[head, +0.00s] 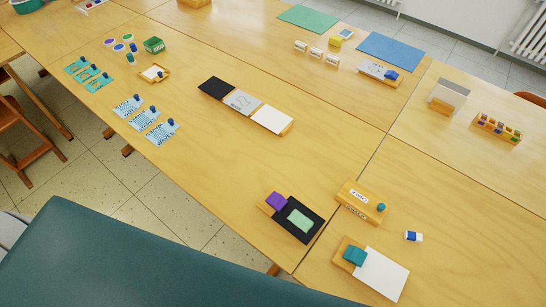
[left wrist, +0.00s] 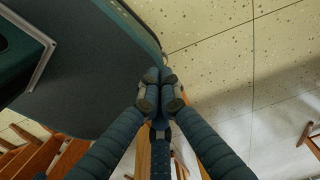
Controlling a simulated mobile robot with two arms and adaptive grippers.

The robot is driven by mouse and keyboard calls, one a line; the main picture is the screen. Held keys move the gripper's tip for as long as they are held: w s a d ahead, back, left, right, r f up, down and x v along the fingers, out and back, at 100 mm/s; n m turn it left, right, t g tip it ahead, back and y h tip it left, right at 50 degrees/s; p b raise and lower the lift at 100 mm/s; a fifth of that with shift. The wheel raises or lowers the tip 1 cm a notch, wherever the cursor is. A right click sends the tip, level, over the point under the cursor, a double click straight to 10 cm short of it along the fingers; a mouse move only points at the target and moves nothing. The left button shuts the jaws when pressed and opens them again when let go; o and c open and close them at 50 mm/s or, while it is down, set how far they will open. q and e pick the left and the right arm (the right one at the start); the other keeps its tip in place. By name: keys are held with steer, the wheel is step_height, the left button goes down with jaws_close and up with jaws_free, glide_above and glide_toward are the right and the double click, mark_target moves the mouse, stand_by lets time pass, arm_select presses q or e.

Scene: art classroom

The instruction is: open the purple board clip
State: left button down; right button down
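The purple board clip (head: 277,201) sits on a wooden base at the upper left edge of a black board (head: 314,229), near the front edge of the table. A pale green card (head: 300,221) lies on the black board. From this angle I cannot tell whether the clip's jaw is raised. My left gripper (left wrist: 160,88) shows in the left wrist view, its dark blue fingers brought together at the tips with nothing visible between them. It is over the floor, and no clip shows in that view. My right gripper is in neither view.
A teal clip (head: 355,256) with a white board (head: 383,274), a wooden box with labels (head: 360,201) and a small blue and white block (head: 413,236) stand to the right. A row of boards (head: 243,103) lies behind. Bare tabletop (head: 215,150) lies left of the purple clip.

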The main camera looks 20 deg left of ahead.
arm_select(q)
steer(key=w+d+r+t+p, duration=0.1)
steer(key=w+d+r+p, duration=0.15)
steer(key=w+r, duration=1.2)
steer(key=w+d+r+t+h, duration=0.1)
steer(key=w+r, duration=0.3)
steer(key=r, duration=0.8)
steer(key=w+d+r+m+t+h+p, duration=0.1)
steer(key=w+r+t, duration=0.2)
steer(key=r, duration=0.9)
steer(key=w+d+r+m+t+h+p, duration=0.1)
steer(key=w+r+t, duration=0.1)
steer(key=w+r, duration=0.5)
step_height(320, 180, up, 5)
steer(key=shift+f, duration=0.1)
